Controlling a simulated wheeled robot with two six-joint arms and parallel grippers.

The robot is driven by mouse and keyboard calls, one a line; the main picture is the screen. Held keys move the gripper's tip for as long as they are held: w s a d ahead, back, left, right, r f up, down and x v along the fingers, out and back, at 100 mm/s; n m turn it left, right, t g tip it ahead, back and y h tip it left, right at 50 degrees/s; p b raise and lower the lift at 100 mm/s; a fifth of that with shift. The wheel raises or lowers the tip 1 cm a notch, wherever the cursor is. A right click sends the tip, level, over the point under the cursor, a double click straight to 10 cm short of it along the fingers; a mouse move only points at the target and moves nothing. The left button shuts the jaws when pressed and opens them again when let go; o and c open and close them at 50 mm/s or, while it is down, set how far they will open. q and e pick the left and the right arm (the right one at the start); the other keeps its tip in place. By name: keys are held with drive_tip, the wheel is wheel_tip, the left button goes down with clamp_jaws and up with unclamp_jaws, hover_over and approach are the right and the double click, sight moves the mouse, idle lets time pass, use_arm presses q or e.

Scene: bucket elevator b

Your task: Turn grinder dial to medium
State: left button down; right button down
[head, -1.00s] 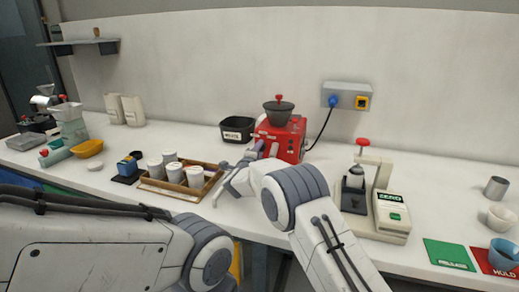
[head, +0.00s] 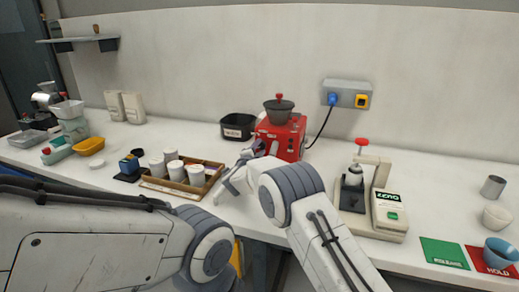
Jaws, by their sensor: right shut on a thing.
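The red grinder (head: 290,138) with a dark hopper (head: 279,110) stands on the counter near the middle of the head view. My right gripper (head: 257,149) reaches the grinder's front left side and is shut there. The dial is small and hidden by the gripper, so its setting cannot be read. What lies between the fingers is too small to see clearly, but they sit where the grinder's front controls are.
A wooden tray (head: 211,178) with several white cups stands left of my right gripper. A black bin (head: 238,127) is behind it. A press-like stand and scale (head: 390,214) stand to the right. A cable runs from the grinder to a wall socket box (head: 346,93).

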drive_tip(key=shift+f, duration=0.1)
drive_tip(key=shift+c, duration=2.3)
unclamp_jaws()
drive_tip(key=b+v, duration=0.2)
drive_tip(key=v, duration=0.8)
drive_tip(key=shift+s, duration=0.25)
